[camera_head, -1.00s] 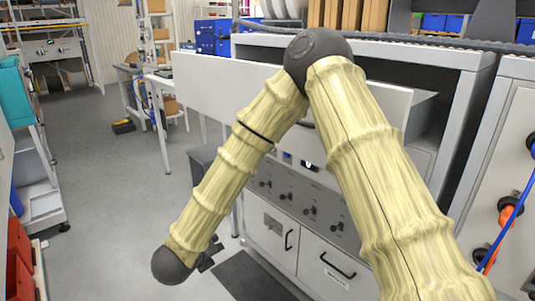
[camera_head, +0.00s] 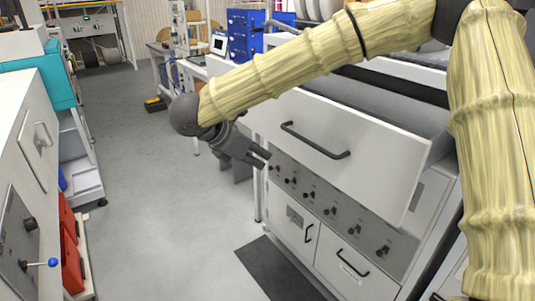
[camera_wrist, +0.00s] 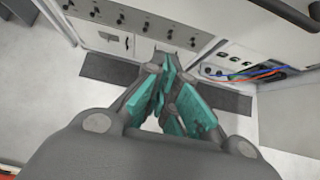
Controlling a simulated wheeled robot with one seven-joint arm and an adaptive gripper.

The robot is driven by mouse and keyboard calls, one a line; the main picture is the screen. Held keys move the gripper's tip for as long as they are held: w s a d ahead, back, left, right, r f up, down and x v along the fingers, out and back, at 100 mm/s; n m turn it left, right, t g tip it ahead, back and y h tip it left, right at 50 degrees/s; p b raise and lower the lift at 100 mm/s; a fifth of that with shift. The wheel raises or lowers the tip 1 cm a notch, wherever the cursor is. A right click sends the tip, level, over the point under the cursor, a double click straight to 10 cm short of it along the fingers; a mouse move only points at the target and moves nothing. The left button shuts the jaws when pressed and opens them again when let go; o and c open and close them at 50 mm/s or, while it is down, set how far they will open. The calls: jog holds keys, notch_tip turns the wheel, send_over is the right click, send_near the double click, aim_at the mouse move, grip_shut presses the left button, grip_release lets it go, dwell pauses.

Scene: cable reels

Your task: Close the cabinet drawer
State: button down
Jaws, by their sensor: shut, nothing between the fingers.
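The cabinet drawer (camera_head: 362,165) is pulled out, its white front standing well forward of the grey cabinet, with a dark bar handle (camera_head: 315,141) on it. Part of the drawer's open inside shows behind the front. My gripper (camera_head: 262,160) is in front of the drawer, near the left end of its front in the head view; I cannot tell whether it touches. In the wrist view my gripper (camera_wrist: 168,100) is shut and empty, its teal pads together. A dark handle (camera_wrist: 290,14) shows at the top right of that view.
Below the drawer is a grey panel with several black knobs (camera_head: 331,211) and lower doors with handles (camera_head: 353,264). A dark mat (camera_head: 272,270) lies on the floor. A white cabinet (camera_head: 22,150) and red bins (camera_head: 70,245) stand at the left. The floor between is clear.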

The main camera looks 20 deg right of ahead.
jog(key=w+d+f+p, duration=0.3)
jog(key=d+f+p, duration=0.2)
jog(key=d, duration=0.4)
jog(key=shift+w+d+f+p, duration=0.15)
jog(key=shift+w+f+p, duration=0.15)
jog(key=shift+f, duration=0.1)
jog(key=shift+d, duration=0.1)
